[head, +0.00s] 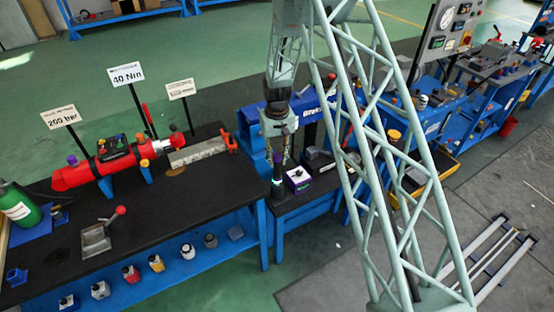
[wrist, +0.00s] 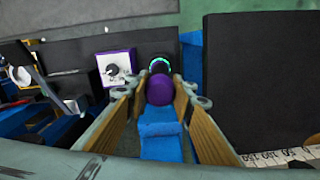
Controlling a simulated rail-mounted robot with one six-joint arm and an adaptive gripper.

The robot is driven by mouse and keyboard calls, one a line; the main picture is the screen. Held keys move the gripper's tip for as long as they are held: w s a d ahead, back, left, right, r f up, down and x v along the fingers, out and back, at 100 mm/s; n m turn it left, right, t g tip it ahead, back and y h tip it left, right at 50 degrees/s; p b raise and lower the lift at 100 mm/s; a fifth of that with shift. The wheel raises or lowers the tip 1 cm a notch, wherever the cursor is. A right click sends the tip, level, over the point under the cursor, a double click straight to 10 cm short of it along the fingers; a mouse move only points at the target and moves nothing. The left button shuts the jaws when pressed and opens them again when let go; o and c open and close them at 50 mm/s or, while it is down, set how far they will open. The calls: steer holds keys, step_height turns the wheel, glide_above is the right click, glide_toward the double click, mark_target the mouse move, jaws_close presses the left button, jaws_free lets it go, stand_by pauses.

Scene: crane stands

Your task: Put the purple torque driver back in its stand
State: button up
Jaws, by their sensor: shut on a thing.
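The purple torque driver shows its round purple end (wrist: 160,89) between my fingers in the wrist view. A dark round part with a teal glowing ring (wrist: 159,65) lies just beyond it. In the head view my gripper (head: 278,152) points down over the small blue bench and is shut on the driver (head: 278,172), which hangs roughly upright. A small purple and white box with a dark round spot (head: 298,179) stands just right of it; it also shows in the wrist view (wrist: 117,67). I cannot tell which thing is the driver's stand, or whether the driver's lower end touches anything.
A long black-topped bench (head: 150,215) fills the left, with a red cylinder (head: 110,163), sign posts and a green bottle (head: 18,205). Several small boxes sit on its blue lower shelf (head: 215,262). A blue labelled unit (head: 255,120) stands behind my gripper.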

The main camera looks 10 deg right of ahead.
mark_target(277, 154)
steer(key=shift+f, duration=0.2)
steer(key=o, duration=1.2)
steer(key=shift+r, duration=0.1)
steer(key=shift+r+p, duration=0.6)
steer(key=shift+r, duration=1.75)
steer(key=shift+r, duration=0.1)
steer(key=shift+r, duration=0.75)
step_height(277, 154, up, 10)
steer(key=shift+r, duration=0.15)
